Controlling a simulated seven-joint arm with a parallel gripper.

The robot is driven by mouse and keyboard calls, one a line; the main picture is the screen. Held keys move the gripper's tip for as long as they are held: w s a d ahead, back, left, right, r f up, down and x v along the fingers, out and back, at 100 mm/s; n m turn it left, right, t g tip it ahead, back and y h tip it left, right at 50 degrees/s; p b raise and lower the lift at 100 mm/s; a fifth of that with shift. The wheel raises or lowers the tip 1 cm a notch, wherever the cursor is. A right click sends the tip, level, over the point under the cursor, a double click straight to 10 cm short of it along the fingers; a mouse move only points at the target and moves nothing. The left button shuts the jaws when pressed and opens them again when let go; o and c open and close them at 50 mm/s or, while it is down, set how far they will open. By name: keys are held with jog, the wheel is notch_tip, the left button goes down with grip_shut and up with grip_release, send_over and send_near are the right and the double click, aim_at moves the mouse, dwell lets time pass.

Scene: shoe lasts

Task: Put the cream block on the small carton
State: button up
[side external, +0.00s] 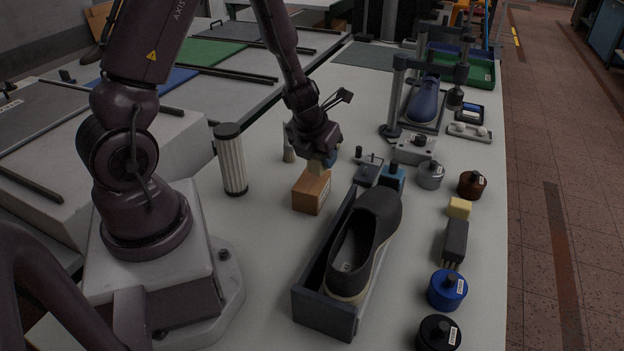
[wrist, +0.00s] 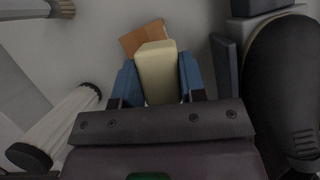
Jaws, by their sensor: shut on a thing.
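The cream block (wrist: 157,75) is held between the two blue fingers of my gripper (wrist: 160,82) in the wrist view. In the side view my gripper (side external: 325,160) points down over the small carton, with a bit of the cream block (side external: 315,168) showing below it. The small carton (side external: 311,192) is a brown box on the table. It also shows in the wrist view (wrist: 142,34), partly hidden behind the block. The block is at the carton's top in the side view; I cannot tell if they touch.
A dark shoe (side external: 368,235) in a grey tray (side external: 307,304) stands just right of the carton. A white ribbed cylinder (side external: 232,162) and a brush (side external: 289,148) stand to the left. A yellow block (side external: 459,208) and several lidded jars line the right edge.

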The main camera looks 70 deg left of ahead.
aim_at(312, 166)
jog(key=shift+s+a+f+n+y, duration=0.15)
jog(key=shift+s+a+f+n, duration=0.1)
jog(key=shift+s+n, duration=0.2)
jog(key=shift+s+a+f+n+y, duration=0.15)
jog(key=shift+s+a+n, duration=0.15)
jog(key=shift+n, duration=0.25)
jog(key=shift+s+f+g, duration=0.1)
jog(key=shift+f+g, duration=0.2)
jog(key=shift+f, duration=0.9)
jog(key=shift+f, duration=0.15)
jog(key=o, duration=0.9)
